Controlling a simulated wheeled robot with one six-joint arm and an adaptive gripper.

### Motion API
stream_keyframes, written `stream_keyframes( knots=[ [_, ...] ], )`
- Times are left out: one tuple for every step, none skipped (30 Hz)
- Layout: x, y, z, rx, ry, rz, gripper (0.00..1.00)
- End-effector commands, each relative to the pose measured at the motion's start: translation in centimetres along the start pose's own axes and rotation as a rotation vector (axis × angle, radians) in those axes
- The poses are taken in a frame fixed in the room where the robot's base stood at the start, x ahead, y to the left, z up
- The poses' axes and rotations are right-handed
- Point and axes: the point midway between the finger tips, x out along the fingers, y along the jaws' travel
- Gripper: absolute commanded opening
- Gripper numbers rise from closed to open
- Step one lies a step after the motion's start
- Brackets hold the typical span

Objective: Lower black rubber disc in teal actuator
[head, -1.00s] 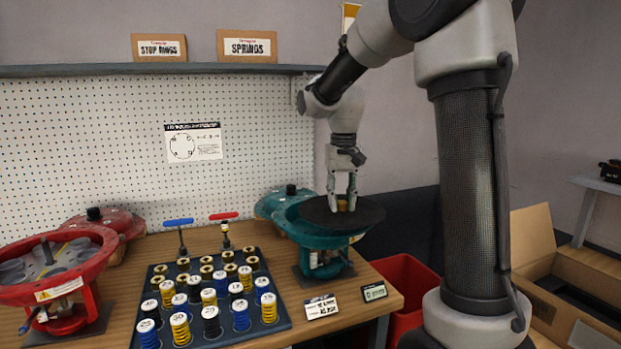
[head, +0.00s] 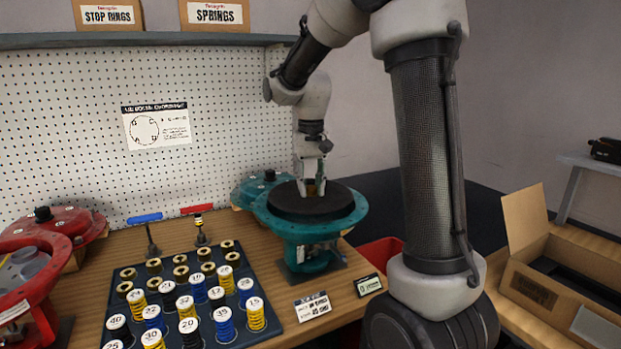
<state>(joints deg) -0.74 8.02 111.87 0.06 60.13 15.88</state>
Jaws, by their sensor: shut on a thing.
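The black rubber disc (head: 290,203) lies level over the open top of the teal actuator (head: 302,229). The teal rim shows around the disc; I cannot tell whether the disc touches the seat. My gripper (head: 311,190) points straight down at the disc's middle. It is shut on a small brass-coloured hub at the disc's centre, partly hidden by the fingers. The teal actuator stands on a dark base plate on the wooden bench.
A teal cover (head: 262,184) lies behind the actuator. A dark tray (head: 274,318) of numbered springs and brass rings is to the left, with two T-handled tools behind it. A red actuator (head: 30,262) stands far left. Two small labels lie in front; an open carton (head: 560,270) is at right.

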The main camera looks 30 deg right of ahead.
Motion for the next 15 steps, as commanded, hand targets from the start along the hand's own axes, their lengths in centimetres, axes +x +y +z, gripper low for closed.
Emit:
stream_keyframes(
  knots=[
    [0.4,0.0,0.0,0.0,-0.001,0.0,0.0],
    [0.6,0.0,0.0,0.0,-0.001,0.0,0.0],
    [0.9,0.0,0.0,0.0,-0.001,0.0,0.0],
    [1.1,0.0,0.0,0.0,-0.002,0.001,0.0],
    [1.3,0.0,0.0,0.0,-0.002,0.001,0.0],
    [1.6,0.0,0.0,0.0,-0.002,0.001,0.0],
    [1.8,0.0,0.0,0.0,-0.001,0.001,0.0],
    [2.0,0.0,0.0,0.0,-0.001,0.0,0.0],
    [2.3,0.0,0.0,0.0,-0.001,0.0,0.0],
    [2.5,0.0,0.0,0.0,-0.001,0.001,0.0],
    [2.7,0.0,0.0,0.0,-0.002,0.001,0.0],
    [3.0,0.0,0.0,0.0,-0.001,0.0,0.0],
    [3.2,0.0,0.0,0.0,-0.001,0.0,0.0],
    [3.4,0.0,0.0,0.0,-0.001,0.0,0.0],
    [3.7,0.0,0.0,0.0,-0.002,0.001,0.0]
  ],
)
